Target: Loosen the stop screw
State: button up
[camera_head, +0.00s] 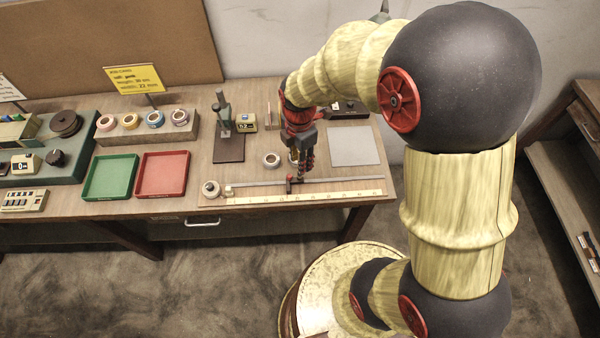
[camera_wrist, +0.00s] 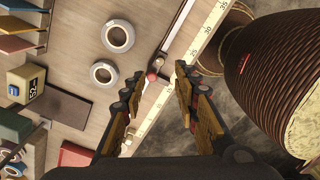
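The stop is a small dark and red block on the rail of the measuring ruler (camera_head: 330,193). Its red part (camera_wrist: 152,75) and a small round, pale-ended knob, likely the stop screw (camera_wrist: 158,62), show between my fingertips in the wrist view. In the head view the stop (camera_head: 290,181) is just below my gripper (camera_head: 300,168). My gripper (camera_wrist: 159,72) is open, with one finger on each side of the knob in the picture. I cannot tell the height gap, and I see nothing held.
A green tray (camera_head: 111,176) and red tray (camera_head: 162,174) stand left. A grey sheet (camera_head: 354,146) lies right. The table's front edge is close to the ruler.

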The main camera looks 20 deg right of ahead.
jog(key=shift+f+n, duration=0.3)
notch_tip(320, 180, down, 7)
jog(key=shift+f+b, duration=0.1)
jog(key=shift+b, duration=0.95)
jog(key=shift+c, duration=0.9)
grip_shut()
